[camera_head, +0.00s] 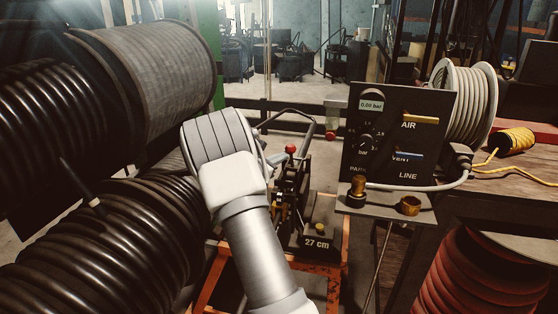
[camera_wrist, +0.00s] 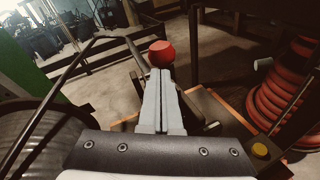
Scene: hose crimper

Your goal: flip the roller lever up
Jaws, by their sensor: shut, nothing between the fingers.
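A lever with a round red knob (camera_head: 291,149) stands on the dark crimper (camera_head: 293,190) in the middle of the head view. In the wrist view the red knob (camera_wrist: 161,53) appears just beyond my fingertips; whether they touch it I cannot tell. My gripper (camera_wrist: 160,75) is shut and empty, its two grey fingers side by side. In the head view my wrist hides part of the crimper and most of the fingers. No label shows which lever is the roller lever.
Black hose coils (camera_head: 120,240) crowd the left. A black gauge panel (camera_head: 398,135) with AIR and VENT levers stands right of the crimper. The crimper sits on an orange frame (camera_head: 334,262) with a "27 cm" plate. A red hose coil (camera_head: 480,280) lies lower right.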

